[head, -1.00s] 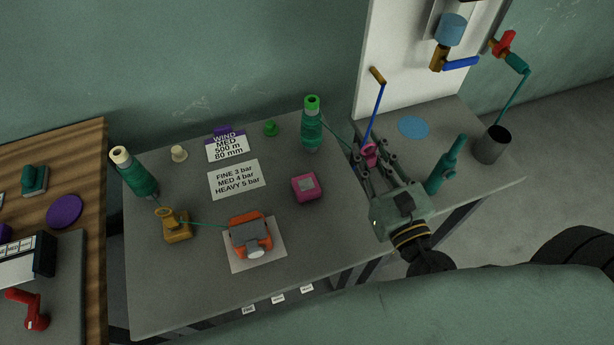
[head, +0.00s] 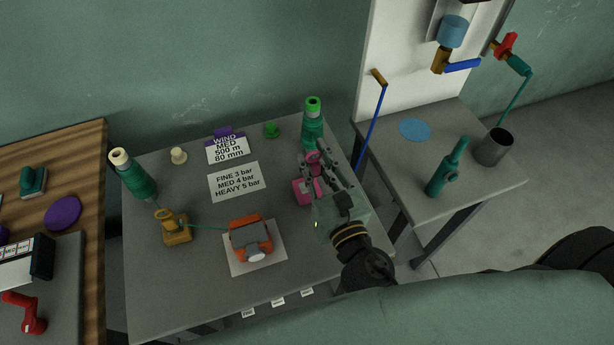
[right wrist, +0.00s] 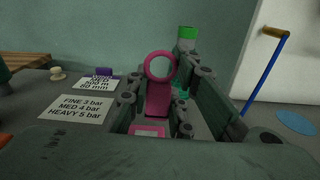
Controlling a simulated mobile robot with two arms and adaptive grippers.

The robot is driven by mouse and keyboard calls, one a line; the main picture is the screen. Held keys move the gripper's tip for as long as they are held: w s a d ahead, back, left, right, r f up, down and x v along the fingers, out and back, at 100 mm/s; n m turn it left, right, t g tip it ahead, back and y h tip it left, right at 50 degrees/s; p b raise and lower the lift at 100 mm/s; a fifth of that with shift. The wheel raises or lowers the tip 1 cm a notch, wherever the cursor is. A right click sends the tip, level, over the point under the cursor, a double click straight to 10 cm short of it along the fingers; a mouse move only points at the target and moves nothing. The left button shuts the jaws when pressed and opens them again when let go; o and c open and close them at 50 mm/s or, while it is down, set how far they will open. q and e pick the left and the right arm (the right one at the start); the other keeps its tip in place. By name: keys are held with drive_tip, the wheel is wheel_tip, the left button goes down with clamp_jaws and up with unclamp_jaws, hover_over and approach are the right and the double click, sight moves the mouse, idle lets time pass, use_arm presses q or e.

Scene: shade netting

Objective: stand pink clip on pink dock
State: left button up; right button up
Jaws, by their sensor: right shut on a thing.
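The pink clip (right wrist: 158,88), with a ring at its top, is upright between the fingers of my right gripper (head: 325,168). In the head view the clip (head: 313,157) shows at the fingertips, over the far side of the pink dock. The pink dock (head: 301,195) is a block on the grey table, partly hidden by my right gripper. Part of the dock (right wrist: 147,131) shows below the clip in the right wrist view. I cannot tell whether clip and dock touch. My left gripper is not in view.
A green spool (head: 312,125) stands just behind the clip. An orange device (head: 250,239) on a white sheet and a yellow guide (head: 174,226) lie to the left.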

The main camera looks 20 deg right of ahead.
drive_tip(key=shift+w+a+f, duration=0.35)
drive_tip(key=shift+a+f, duration=0.15)
drive_tip(key=shift+a, duration=0.1)
drive_tip(key=shift+f+b, duration=1.8)
drive_tip(key=shift+f, duration=0.15)
drive_tip(key=shift+f, duration=0.15)
drive_tip(key=o, duration=0.9)
drive_tip(key=shift+o, duration=0.2)
drive_tip(key=shift+r, duration=0.2)
